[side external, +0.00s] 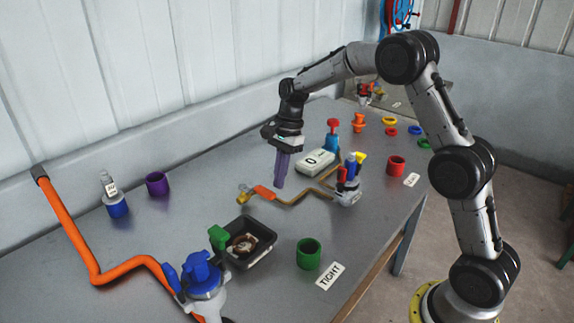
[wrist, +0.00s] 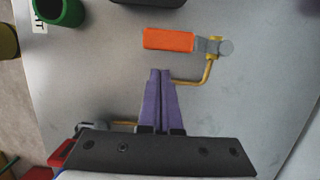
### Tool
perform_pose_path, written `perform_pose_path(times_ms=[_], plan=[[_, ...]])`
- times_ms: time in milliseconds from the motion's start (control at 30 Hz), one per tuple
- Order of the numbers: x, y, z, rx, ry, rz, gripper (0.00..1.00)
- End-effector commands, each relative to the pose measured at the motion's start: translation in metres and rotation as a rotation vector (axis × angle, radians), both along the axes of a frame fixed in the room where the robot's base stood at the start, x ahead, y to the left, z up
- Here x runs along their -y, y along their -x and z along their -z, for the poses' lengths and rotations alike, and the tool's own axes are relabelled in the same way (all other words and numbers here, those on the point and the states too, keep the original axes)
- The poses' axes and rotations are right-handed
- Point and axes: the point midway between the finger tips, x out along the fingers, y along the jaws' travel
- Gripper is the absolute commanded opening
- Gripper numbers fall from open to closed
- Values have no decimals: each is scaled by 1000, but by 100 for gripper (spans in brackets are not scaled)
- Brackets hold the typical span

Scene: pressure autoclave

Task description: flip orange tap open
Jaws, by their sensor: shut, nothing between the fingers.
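The orange tap handle (side external: 264,192) sits at the end of a thin brass pipe on the grey table in the side view. In the wrist view the orange handle (wrist: 168,39) lies sideways, joined on its right to a grey and brass valve body (wrist: 213,46). My gripper (side external: 280,186) has purple fingers pointing down, just behind and to the right of the handle in the side view. In the wrist view my gripper (wrist: 161,72) has its fingers together and empty, with the tips apart from the handle in the picture. The height gap is hard to tell.
The brass pipe (side external: 300,198) runs to a small manifold with red, blue and yellow levers (side external: 351,170). A white scale (side external: 316,161) stands behind my gripper. A black tray (side external: 262,254), a green cup (side external: 308,252) and a blue-topped vessel (side external: 202,275) stand in front.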

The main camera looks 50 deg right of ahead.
Motion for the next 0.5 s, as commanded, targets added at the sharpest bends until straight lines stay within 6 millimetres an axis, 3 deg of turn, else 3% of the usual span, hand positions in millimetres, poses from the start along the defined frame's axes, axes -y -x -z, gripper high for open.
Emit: perform_pose_path(times_ms=[200, 500], plan=[[-15, 0, 0, -1, 0, 0, 0], [-16, 0, 0, -1, 0, 2, 0]])
